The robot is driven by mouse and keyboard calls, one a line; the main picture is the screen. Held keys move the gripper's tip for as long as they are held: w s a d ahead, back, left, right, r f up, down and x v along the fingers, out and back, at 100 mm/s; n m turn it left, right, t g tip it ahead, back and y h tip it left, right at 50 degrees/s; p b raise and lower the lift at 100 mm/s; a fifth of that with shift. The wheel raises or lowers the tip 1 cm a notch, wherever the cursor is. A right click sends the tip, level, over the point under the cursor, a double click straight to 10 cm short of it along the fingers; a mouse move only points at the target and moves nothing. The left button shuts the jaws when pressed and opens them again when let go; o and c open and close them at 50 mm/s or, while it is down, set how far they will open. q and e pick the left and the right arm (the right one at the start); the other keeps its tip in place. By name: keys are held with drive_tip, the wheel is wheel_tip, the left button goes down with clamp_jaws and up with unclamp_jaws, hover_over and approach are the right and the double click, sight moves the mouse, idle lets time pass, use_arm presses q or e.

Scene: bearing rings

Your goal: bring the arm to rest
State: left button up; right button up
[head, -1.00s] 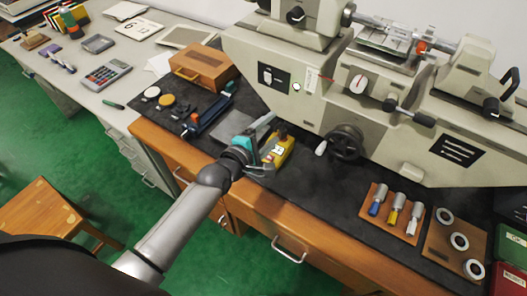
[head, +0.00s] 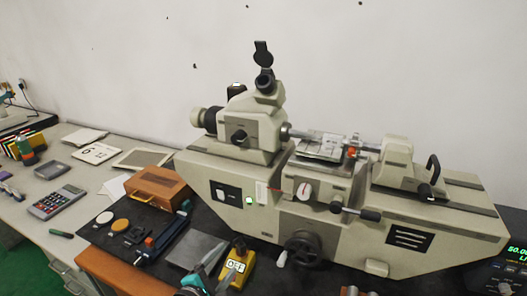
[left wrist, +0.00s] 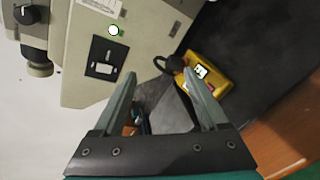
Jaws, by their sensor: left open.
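My left gripper (head: 208,270) shows at the bottom edge of the head view, with its teal body partly cut off. In the left wrist view its two grey fingers (left wrist: 160,92) stand wide apart with nothing held between them. The yellow device (head: 234,268) with a small display reading OFF sits just right of the gripper on the dark bench mat. It also shows in the left wrist view (left wrist: 207,74), beyond the right finger and apart from the palm. My right gripper is not in view.
The big beige measuring machine (head: 330,236) stands behind and to the right of the gripper. A wooden box (head: 155,187), a grey plate (head: 196,250) and a calculator (head: 58,201) lie to the left. A lit digital readout (head: 515,256) is at the far right.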

use_arm(q)
drive_tip(key=s+d+f+m+g, duration=0.2)
drive_tip(key=s+d+m+g, duration=0.25)
drive_tip(key=s+m, duration=0.7)
drive_tip(key=s+a+r+m+g+y, duration=0.1)
drive_tip(key=s+a+m+g+y, duration=0.15)
drive_tip(key=s+m, duration=0.4)
drive_tip(key=s+a+r+m+g+y, duration=0.1)
drive_tip(key=s+a+r+m+g, duration=0.15)
drive_tip(key=s+a+m, duration=0.4)
drive_tip(key=s+d+f+n+g+b, duration=0.1)
drive_tip(key=s+f+b, duration=0.15)
drive_tip(key=f, duration=1.25)
drive_tip(key=s+d+f+g+b, duration=0.15)
drive_tip(key=f+b, duration=0.25)
drive_tip(key=f, duration=1.1)
drive_tip(key=s+a+f+b, duration=0.1)
drive_tip(key=s+f+b, duration=0.1)
drive_tip(key=s+f, duration=0.5)
drive_tip(key=s+a+f+g+b, duration=0.1)
drive_tip(key=s+f+b, duration=0.2)
drive_tip(key=s+f, duration=0.5)
wheel_tip(320, 180, down, 4)
drive_tip(key=shift+s+a+r+y+b, duration=0.1)
drive_tip(key=shift+s+a+y+b, duration=0.2)
drive_tip(key=shift+a+y+b, duration=0.1)
